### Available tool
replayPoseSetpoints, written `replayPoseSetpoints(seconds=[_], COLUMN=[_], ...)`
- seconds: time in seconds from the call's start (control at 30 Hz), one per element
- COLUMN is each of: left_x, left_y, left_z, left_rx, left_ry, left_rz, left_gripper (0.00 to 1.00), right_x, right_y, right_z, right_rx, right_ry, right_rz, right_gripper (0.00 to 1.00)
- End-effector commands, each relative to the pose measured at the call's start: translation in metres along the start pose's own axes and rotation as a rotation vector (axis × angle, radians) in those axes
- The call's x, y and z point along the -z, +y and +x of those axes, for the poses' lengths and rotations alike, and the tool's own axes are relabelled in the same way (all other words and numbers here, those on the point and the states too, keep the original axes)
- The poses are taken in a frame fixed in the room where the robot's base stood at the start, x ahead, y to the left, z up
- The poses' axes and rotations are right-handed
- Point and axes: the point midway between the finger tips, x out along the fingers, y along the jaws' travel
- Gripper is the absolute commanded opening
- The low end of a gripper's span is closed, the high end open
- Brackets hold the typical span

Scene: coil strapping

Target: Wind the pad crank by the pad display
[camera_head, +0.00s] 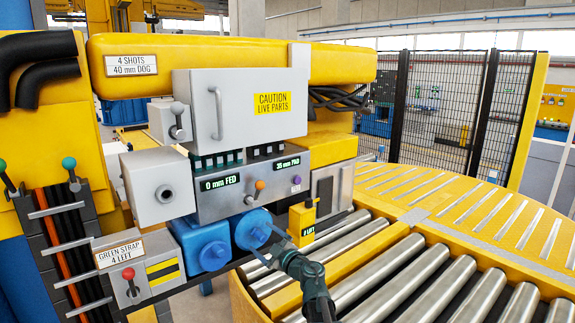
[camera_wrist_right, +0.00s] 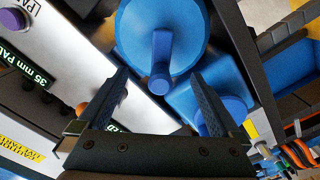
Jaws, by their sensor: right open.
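The pad display (camera_head: 286,162) reads "35 mm PAD" in green on the grey control panel; it also shows in the right wrist view (camera_wrist_right: 42,62). Below it is a blue crank, a round disc (camera_head: 248,224) with a handle sticking out. In the right wrist view the crank disc (camera_wrist_right: 185,25) is ahead, and its handle knob (camera_wrist_right: 160,84) lies between my finger tips. My right gripper (camera_wrist_right: 158,80) is open around the knob, with a gap visible on each side. In the head view my right gripper (camera_head: 274,238) partly covers the crank's lower right. My left gripper is out of view.
A second blue part (camera_head: 204,246) sits just left of the crank. A yellow box (camera_head: 302,218) marked "LIFT" stands close right of my right gripper. A "0 mm FED" display (camera_head: 220,182), an orange knob (camera_head: 260,185) and a purple button (camera_head: 296,180) are above. Steel rollers (camera_head: 390,275) lie right.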

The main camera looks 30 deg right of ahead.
Motion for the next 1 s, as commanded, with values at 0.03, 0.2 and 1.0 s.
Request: replayPoseSetpoints(seconds=[0.03,0.2,1.0], left_x=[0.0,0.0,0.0], left_y=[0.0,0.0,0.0], left_z=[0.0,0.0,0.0], left_rx=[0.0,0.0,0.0], left_ry=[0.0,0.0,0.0], left_rz=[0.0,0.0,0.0], left_gripper=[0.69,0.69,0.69], right_x=[0.0,0.001,0.0], right_y=[0.0,-0.001,0.0], right_z=[-0.004,-0.017,-0.057], right_rx=[-0.001,-0.001,0.0], right_ry=[-0.001,-0.001,0.0], right_rz=[0.0,0.0,0.0], right_gripper=[1.0,1.0,1.0])
